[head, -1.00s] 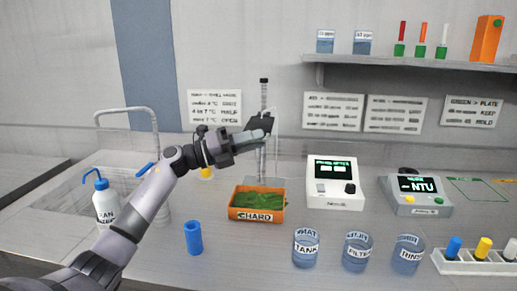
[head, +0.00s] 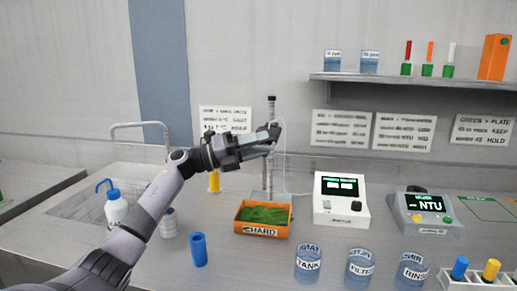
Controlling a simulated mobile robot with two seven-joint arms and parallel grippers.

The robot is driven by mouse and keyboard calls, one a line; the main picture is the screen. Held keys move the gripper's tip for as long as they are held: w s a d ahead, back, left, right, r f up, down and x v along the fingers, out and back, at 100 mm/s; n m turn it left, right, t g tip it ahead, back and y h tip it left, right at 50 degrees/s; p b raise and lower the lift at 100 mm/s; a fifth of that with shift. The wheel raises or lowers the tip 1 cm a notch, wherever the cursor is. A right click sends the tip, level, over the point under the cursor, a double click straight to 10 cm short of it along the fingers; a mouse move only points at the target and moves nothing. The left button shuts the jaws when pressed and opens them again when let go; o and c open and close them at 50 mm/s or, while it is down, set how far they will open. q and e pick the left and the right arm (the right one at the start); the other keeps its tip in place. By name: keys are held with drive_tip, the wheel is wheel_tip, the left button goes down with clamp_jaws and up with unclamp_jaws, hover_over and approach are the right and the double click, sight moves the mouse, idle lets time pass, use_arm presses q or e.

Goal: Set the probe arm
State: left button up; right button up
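The probe stand has an upright rod (head: 270,172) rising behind the orange tray (head: 240,229). A dark clamp-like piece (head: 276,130) sits high on the rod, and a thin pale line hangs to its right. My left gripper (head: 266,142) reaches in from the left at that height. Its fingertips overlap the rod and lie beside the dark piece. I cannot tell whether they touch it or grip it. The fingers hide part of the rod and clamp. My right gripper is not in view.
The tray marked HARD holds greens. A white meter (head: 340,207) and grey NTU meter (head: 422,216) stand to the right. Beakers marked TANK (head: 308,264), FILTER (head: 359,268) and RINSE (head: 412,272) stand in front. A blue cylinder (head: 199,250) stands below my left arm.

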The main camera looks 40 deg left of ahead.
use_arm(q)
drive_tip(key=shift+a, duration=0.1)
drive_tip(key=b+v, duration=0.2)
drive_tip(key=v, duration=0.5)
drive_tip(key=shift+b, duration=0.4)
drive_tip(key=shift+f, duration=0.1)
idle(0.4)
